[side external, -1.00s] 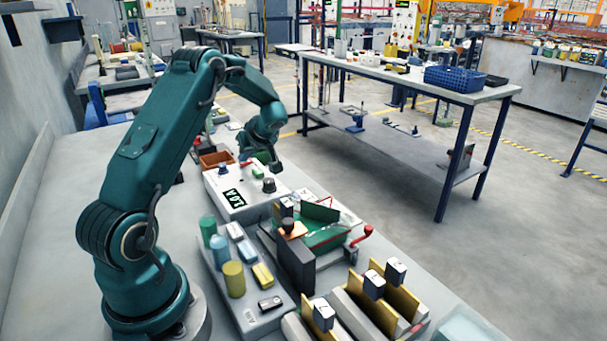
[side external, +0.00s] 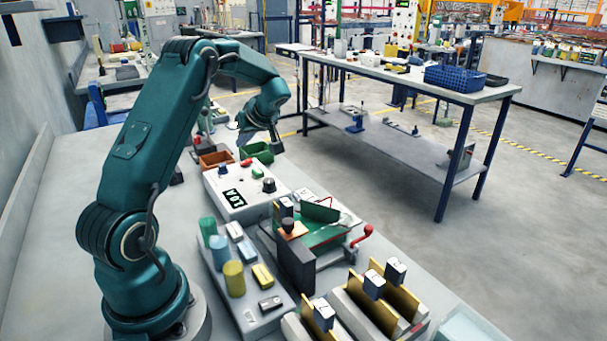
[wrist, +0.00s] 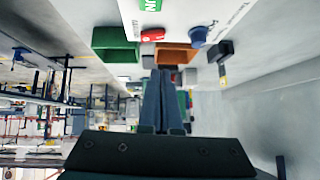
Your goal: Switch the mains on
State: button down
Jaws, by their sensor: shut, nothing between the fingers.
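The white control box (side external: 225,182) stands on the bench beyond the plating tank. On its top are a red switch (side external: 246,162), a blue knob (side external: 222,168), a green button (side external: 257,172), a black knob (side external: 269,185) and a dark display with green characters (side external: 234,199). In the wrist view the red switch (wrist: 153,35) and blue knob (wrist: 198,36) show near the panel's edge. I cannot tell the switch's position. My gripper (side external: 278,148) is above the bench beyond the box, apart from it. Its fingers (wrist: 161,80) are together and empty.
A green bin (side external: 256,149) and an orange-brown bin (side external: 215,160) sit just behind the box, close to my gripper. In front are a tank with a red-handled lever (side external: 362,240), coloured cylinders (side external: 233,280) and racks with upright yellow plates (side external: 372,306). The floor beside the bench is open.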

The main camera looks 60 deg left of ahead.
jog(key=v, duration=0.9)
jog(key=shift+s+d+r, duration=0.2)
jog(key=shift+s+r, duration=0.1)
jog(key=shift+s, duration=0.2)
